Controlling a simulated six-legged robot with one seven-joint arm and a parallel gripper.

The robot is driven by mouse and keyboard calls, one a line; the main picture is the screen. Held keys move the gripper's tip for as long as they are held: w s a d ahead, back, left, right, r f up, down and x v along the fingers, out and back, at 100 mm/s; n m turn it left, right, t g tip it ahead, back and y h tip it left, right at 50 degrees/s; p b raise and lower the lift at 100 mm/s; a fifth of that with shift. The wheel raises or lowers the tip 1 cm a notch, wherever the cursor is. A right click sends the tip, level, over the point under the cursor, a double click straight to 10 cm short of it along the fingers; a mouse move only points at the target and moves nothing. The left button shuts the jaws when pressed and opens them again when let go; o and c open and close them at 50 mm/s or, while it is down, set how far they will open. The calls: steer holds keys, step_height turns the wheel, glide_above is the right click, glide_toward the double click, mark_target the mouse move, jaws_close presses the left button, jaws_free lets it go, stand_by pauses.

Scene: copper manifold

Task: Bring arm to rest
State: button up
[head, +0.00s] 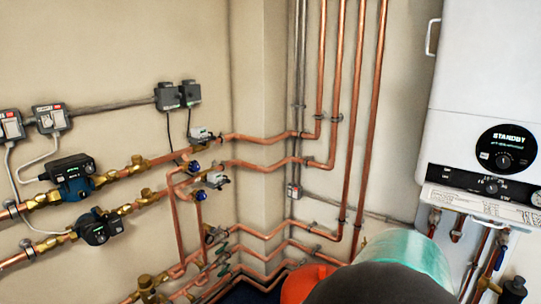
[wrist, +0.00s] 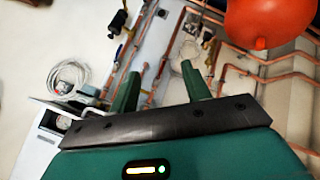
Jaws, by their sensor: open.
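My gripper (wrist: 160,70) shows in the wrist view as two green fingers standing apart on a dark bar. It is open, and I see nothing held between the fingers. In the head view a dark and teal part of my arm (head: 400,262) fills the bottom centre-right, and the fingers are not visible there. Copper pipes and a pale panel lie beyond the fingers in the wrist view. I cannot tell the distance to them.
A rounded orange-red thing (wrist: 262,22) is close at the wrist view's upper right. Copper pipes (head: 365,120) run along the walls, with pumps (head: 72,180) and valves at left. A white boiler (head: 485,85) reading STANDBY hangs at right. A coiled pale cable (wrist: 68,78) lies left.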

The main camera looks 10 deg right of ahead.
steer(key=a+f+y, duration=0.3)
steer(key=a, duration=0.5)
steer(key=a+f+y, duration=0.2)
steer(key=a+y, duration=0.2)
steer(key=a, duration=0.4)
steer(key=s+a+r+n, duration=0.2)
steer(key=s+a+r, duration=0.3)
steer(key=a, duration=0.3)
steer(key=s+a+r+n+t, duration=0.1)
steer(key=s+a+r+n, duration=0.1)
steer(key=s+a+r, duration=0.3)
steer(key=a+r, duration=0.2)
steer(key=a, duration=0.2)
steer(key=shift+s+a+r+t+y, duration=0.2)
steer(key=shift+s+a+t+y, duration=0.1)
steer(key=shift+y, duration=0.1)
steer(key=shift+c, duration=1.3)
steer(key=shift+w, duration=0.1)
